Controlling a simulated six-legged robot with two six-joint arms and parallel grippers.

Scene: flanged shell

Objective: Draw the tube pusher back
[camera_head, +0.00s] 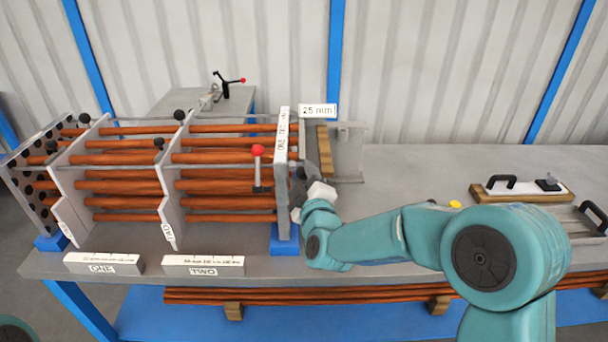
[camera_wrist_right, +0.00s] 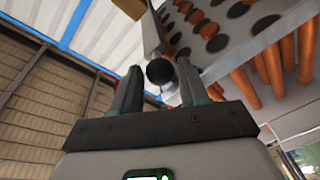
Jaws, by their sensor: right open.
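The flanged shell is a row of upright plates threaded by brown tubes (camera_head: 225,187). At its right end stands a labelled end plate (camera_head: 283,170). Beyond it are a wooden block (camera_head: 325,150) and a grey plate (camera_head: 349,152) beside a "25 mm" sign; I cannot tell for sure which part is the tube pusher. My right gripper (camera_head: 303,186) is at the end plate's right side, its fingers mostly hidden. In the right wrist view the gripper (camera_wrist_right: 158,85) is open, with a black ball knob (camera_wrist_right: 160,72) showing between its fingers; contact is unclear. My left gripper is out of view.
Blocks ONE (camera_head: 103,264) and TWO (camera_head: 203,266) lie at the bench's front edge. A red-knobbed lever (camera_head: 257,151) stands before the tubes. A black-handled tool (camera_head: 521,188) lies at the right. The bench behind my right arm is mostly clear.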

